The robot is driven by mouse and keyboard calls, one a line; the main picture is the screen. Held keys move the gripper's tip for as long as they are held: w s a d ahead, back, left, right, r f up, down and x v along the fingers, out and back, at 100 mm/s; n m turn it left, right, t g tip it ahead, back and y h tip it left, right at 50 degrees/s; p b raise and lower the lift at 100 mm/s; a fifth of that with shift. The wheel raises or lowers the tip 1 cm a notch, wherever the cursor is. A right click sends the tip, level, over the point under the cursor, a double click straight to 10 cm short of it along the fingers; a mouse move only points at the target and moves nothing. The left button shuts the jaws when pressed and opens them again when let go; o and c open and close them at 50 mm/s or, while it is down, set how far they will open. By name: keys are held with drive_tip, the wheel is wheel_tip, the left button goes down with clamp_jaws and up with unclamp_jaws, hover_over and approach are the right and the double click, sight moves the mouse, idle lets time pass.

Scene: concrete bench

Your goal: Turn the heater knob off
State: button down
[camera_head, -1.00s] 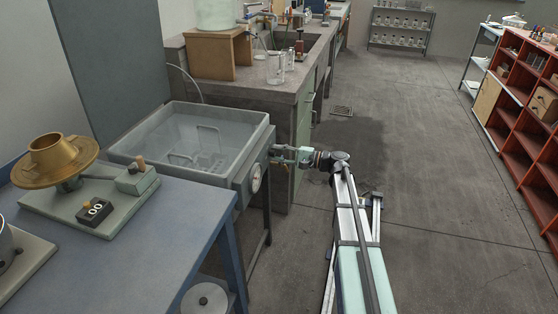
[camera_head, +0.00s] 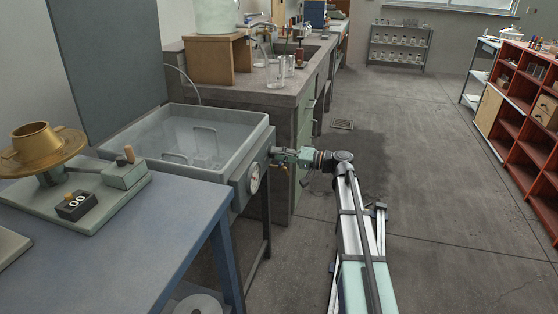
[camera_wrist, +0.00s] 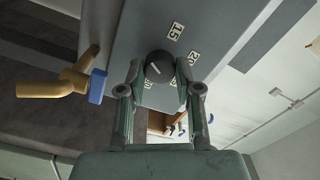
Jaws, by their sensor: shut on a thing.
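The heater knob (camera_wrist: 160,66) is a dark round knob with a white pointer line, on a grey panel with small white number labels around it. In the wrist view my gripper (camera_wrist: 160,80) has one finger on each side of the knob and is shut on it. The lower side of the knob is partly hidden between the fingers. In the head view my gripper (camera_head: 280,156) is at the right side of the grey water bath (camera_head: 262,135); the knob itself cannot be made out there.
A brass tap (camera_wrist: 50,88) with a blue handle (camera_wrist: 98,87) is close to my left finger in the wrist view. A blue table (camera_head: 170,225) stands at the left. The floor (camera_head: 440,190) to the right is clear.

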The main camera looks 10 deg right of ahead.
drive_tip(key=shift+n, duration=0.4)
drive_tip(key=c, duration=0.8)
unclamp_jaws()
drive_tip(key=shift+a, duration=0.1)
drive_tip(key=v, duration=1.2)
